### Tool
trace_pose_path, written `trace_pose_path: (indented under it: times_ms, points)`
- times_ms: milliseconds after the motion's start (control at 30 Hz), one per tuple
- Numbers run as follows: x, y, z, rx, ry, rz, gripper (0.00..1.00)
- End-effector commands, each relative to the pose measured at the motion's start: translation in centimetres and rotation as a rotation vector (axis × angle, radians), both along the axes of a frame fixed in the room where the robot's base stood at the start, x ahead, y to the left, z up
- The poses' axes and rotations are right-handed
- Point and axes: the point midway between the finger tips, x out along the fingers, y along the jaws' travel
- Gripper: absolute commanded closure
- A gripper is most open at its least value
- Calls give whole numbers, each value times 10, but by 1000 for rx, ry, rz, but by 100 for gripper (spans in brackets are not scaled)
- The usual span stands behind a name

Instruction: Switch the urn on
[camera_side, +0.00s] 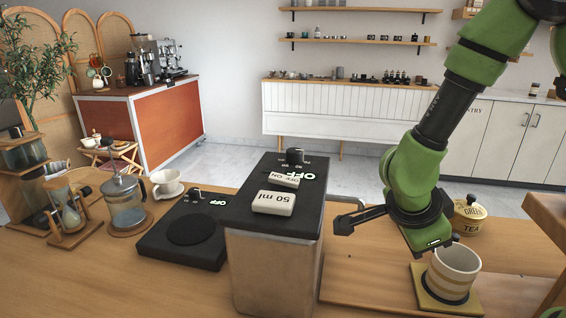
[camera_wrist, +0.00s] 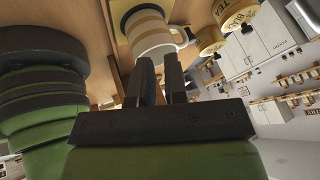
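The urn (camera_side: 272,272) is a tall box with a black top and a metal-like front, standing at the middle of the counter. On its top are a dark knob (camera_side: 294,157), a white rocker switch (camera_side: 284,180) marked OFF and ON, and a white button (camera_side: 273,203) marked 50 ml. A white OFF label shows beside the knob.
A striped mug (camera_side: 453,272) stands on a yellow coaster (camera_side: 425,297) below my wrist. A tea tin (camera_side: 469,216) is behind it. Left of the urn are a black hotplate (camera_side: 165,248) showing OFF, a white cup (camera_side: 167,185), a French press (camera_side: 126,208) and an hourglass (camera_side: 69,215).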

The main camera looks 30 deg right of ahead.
Motion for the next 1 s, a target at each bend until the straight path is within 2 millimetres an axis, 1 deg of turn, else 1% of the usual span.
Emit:
trace_pose_path:
  times_ms: [33,67,167,267,300,433,500,567,600,667,700,833,900,1000]
  points:
    - [8,-1,4,64,-91,-44,99]
    - [14,-1,7,103,-145,-56,100]
    - [35,7,24,218,-290,5,100]
    - [52,18,51,298,-399,173,100]
    - [58,24,63,323,-437,258,100]
    - [63,43,104,376,-536,540,100]
    - [59,52,123,386,-567,694,100]
    - [53,60,139,385,-583,825,100]
    - [47,64,148,378,-588,910,100]
    - [35,69,159,360,-583,1036,100]
    - [27,72,166,343,-573,1117,100]
    - [-4,75,178,266,-504,1352,100]
    - [-19,73,181,222,-455,1442,100]
    - [-35,69,181,167,-387,1533,100]
